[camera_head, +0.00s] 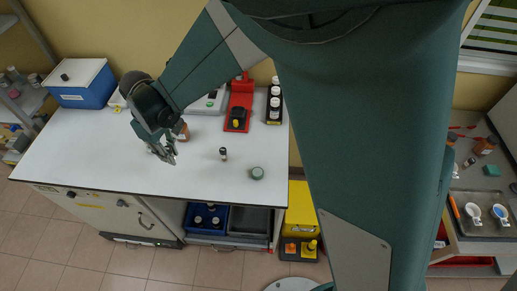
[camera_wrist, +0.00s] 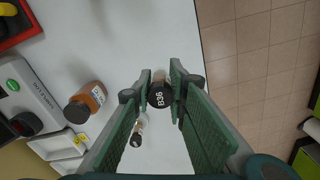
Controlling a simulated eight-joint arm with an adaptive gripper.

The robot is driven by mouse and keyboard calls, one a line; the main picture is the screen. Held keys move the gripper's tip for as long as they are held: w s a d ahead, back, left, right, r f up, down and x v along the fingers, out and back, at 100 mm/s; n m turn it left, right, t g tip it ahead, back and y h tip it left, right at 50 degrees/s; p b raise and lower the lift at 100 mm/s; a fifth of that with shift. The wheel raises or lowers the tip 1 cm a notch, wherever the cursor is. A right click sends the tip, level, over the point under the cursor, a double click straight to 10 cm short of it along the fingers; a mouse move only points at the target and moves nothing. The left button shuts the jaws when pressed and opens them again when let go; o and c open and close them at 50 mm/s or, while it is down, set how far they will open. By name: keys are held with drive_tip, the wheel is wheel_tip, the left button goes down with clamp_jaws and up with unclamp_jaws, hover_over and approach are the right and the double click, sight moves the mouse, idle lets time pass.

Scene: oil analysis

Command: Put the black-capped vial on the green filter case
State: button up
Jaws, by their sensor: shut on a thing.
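A smaller dark-capped vial (camera_wrist: 137,132) shows beside the left finger. Another dark-capped vial (camera_head: 223,154) stands upright on the bench, right of my gripper. A round grey-green case (camera_head: 257,174), which looks like the filter case, lies further right near the front edge; I cannot see it in the wrist view.
A brown bottle (camera_head: 182,130) stands close behind my gripper; it also shows in the wrist view (camera_wrist: 86,102). A red stand (camera_head: 240,103) and a black rack of white-capped bottles (camera_head: 274,104) are at the back. A blue box (camera_head: 83,84) is back left. The bench front is mostly clear.

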drive_tip(key=w+d+r, duration=0.1)
drive_tip(key=d, duration=1.4)
drive_tip(key=w+d+n, duration=0.1)
drive_tip(key=d, duration=1.4)
drive_tip(key=shift+w+d+r, duration=0.3)
drive_tip(key=shift+r, duration=0.1)
drive_tip(key=shift+f, duration=0.1)
hover_over(257, 172)
drive_tip(key=shift+d+f, duration=0.1)
drive_tip(key=shift+f, duration=2.7)
drive_tip(key=shift+f, duration=0.1)
drive_tip(key=shift+f, duration=2)
drive_tip(key=shift+f+b, duration=0.2)
drive_tip(key=shift+b, duration=0.25)
drive_tip(key=o, duration=0.9)
drive_tip(key=shift+c, duration=0.2)
